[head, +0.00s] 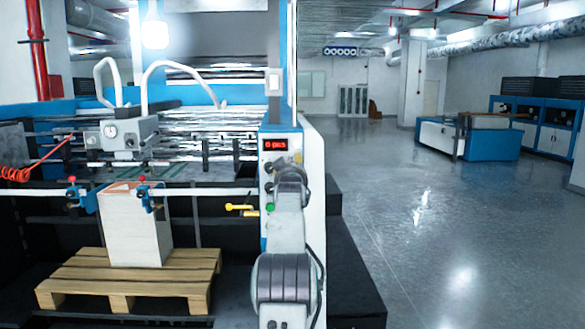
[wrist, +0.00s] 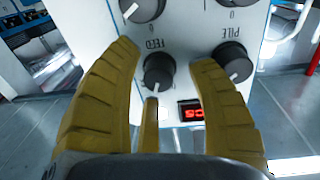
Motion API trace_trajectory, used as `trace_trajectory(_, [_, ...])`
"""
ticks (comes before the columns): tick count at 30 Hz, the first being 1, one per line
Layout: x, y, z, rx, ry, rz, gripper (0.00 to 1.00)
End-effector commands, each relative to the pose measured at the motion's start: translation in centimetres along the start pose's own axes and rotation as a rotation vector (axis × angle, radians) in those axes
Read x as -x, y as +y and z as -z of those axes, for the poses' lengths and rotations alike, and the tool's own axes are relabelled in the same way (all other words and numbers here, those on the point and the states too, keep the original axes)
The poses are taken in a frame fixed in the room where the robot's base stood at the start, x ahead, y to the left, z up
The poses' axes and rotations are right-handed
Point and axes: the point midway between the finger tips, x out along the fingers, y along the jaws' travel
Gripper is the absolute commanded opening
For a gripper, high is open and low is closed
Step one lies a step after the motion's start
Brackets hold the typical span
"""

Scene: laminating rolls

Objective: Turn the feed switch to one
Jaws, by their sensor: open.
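The feed switch (wrist: 158,72) is a round black knob with a white pointer, under the upside-down word FEED on the white panel in the wrist view. Its pointer is toward the bottom of that view. My gripper (wrist: 165,57) is open, with one yellow finger on each side of this knob. Gaps show between the knob and both fingers. A narrow yellow piece stands below the knob. In the head view my arm covers most of the panel, and the feed switch is hidden.
A similar PILE knob (wrist: 232,63) sits close to the right finger, and another knob (wrist: 143,8) is at the top. A red display (head: 275,144) is on the panel. A pallet (head: 130,282) bears a white stack (head: 135,228). The floor at right is open.

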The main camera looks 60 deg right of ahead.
Motion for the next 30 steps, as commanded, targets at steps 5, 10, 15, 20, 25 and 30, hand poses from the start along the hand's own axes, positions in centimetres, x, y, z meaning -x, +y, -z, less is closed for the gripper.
trace_trajectory(5, [-0.07,0.00,-0.07,0.000,-0.001,0.000,0.52])
trace_trajectory(10, [-0.06,0.00,-0.06,0.000,-0.001,0.000,0.51])
trace_trajectory(15, [-0.05,0.00,-0.05,0.000,-0.001,0.000,0.35])
trace_trajectory(20, [-0.04,0.00,-0.04,0.000,0.000,0.000,0.21])
trace_trajectory(25, [-0.04,-0.01,-0.01,0.000,0.000,0.000,0.06])
trace_trajectory(30, [-0.04,-0.03,0.02,0.000,0.001,0.000,0.00])
